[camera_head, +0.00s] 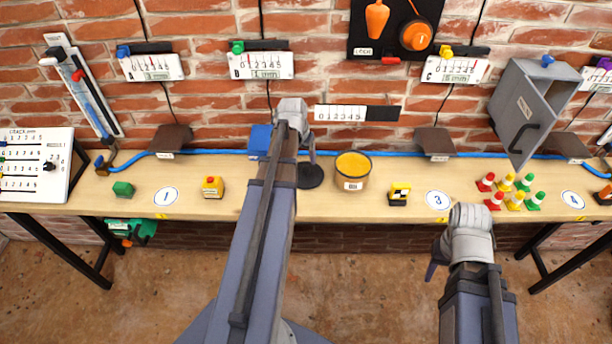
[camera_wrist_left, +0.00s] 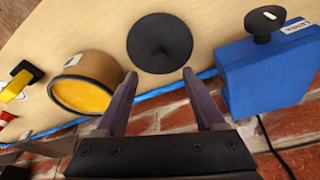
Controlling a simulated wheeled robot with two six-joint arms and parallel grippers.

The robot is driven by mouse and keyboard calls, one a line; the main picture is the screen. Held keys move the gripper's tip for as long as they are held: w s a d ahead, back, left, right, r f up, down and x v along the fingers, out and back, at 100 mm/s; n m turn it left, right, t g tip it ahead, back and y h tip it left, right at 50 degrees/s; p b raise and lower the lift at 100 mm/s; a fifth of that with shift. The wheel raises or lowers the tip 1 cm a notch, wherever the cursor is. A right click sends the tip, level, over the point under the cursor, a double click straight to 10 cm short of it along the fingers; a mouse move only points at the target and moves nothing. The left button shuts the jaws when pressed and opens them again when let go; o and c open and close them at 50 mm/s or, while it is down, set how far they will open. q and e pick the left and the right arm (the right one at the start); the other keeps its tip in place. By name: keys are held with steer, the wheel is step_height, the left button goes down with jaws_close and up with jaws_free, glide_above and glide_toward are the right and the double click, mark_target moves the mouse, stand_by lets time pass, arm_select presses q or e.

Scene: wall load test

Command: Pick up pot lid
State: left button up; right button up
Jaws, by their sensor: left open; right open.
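The pot lid, a flat black disc (camera_head: 311,176) with a small centre knob, lies on the wooden bench. It also shows in the left wrist view (camera_wrist_left: 160,42), just beyond my fingertips. My left gripper (camera_wrist_left: 160,76) is open and empty, its two fingers pointing at the lid's near edge without holding it. In the head view the left gripper (camera_head: 312,150) hangs over the back of the bench by the lid, partly hidden by its wrist. My right gripper (camera_head: 436,265) is in front of the bench, away from the lid; its fingers are mostly hidden.
A brown pot with yellow contents (camera_head: 353,165) stands right of the lid. A blue box (camera_head: 259,139) with a black knob (camera_wrist_left: 265,22) is on the other side. A blue hose (camera_head: 385,154) runs along the brick wall. Several small cones (camera_head: 505,183) stand at the right.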

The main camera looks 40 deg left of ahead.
mark_target(306, 168)
arm_select(q)
steer(key=shift+b+x, duration=1.05)
steer(key=shift+x, duration=0.25)
steer(key=shift+f, duration=0.1)
steer(key=b+x, duration=0.5)
steer(key=shift+w, duration=0.1)
jaws_close()
